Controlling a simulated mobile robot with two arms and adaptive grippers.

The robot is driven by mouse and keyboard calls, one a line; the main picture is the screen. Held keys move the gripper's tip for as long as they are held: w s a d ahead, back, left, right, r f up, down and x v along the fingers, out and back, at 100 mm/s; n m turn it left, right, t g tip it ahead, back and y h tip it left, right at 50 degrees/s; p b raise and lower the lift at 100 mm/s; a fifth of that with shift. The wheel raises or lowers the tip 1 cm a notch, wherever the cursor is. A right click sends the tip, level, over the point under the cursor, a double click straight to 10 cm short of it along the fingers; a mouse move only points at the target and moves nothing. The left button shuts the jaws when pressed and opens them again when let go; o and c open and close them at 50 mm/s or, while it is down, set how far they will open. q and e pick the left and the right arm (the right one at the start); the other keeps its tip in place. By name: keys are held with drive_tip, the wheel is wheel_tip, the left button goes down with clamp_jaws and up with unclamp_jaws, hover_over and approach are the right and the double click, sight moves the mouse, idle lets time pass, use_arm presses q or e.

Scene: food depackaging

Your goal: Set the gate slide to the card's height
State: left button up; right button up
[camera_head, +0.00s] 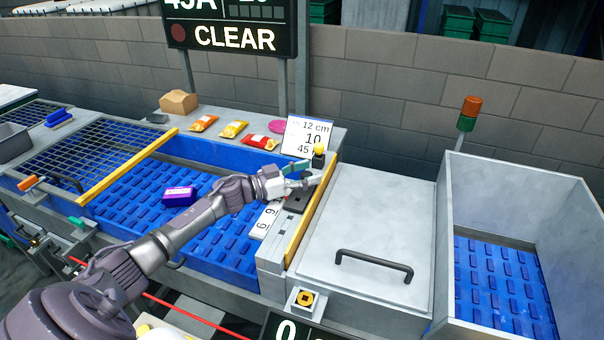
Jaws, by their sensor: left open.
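The white card (305,136) stands behind the gate and shows "12 cm", "10" and "45". The gate slide appears as a dark plate (297,201) beside a white number scale (264,219), where 6 and 9 are readable. A black knob with a yellow top (319,153) stands at the slide's far end, in front of the card. My left gripper (309,173) is open above the far part of the slide, its fingertips close to the knob. I cannot tell whether they touch it. The gripper hides part of the scale and slide. My right gripper is not in view.
Yellow bars (311,215) edge the conveyor. A lidded metal cover (368,235) and a bin (520,200) stand right. Several colored packets (234,129) lie on the back ledge.

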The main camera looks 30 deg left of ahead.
use_arm(q)
drive_tip(key=v, duration=1.2)
drive_tip(key=shift+a+f, duration=0.15)
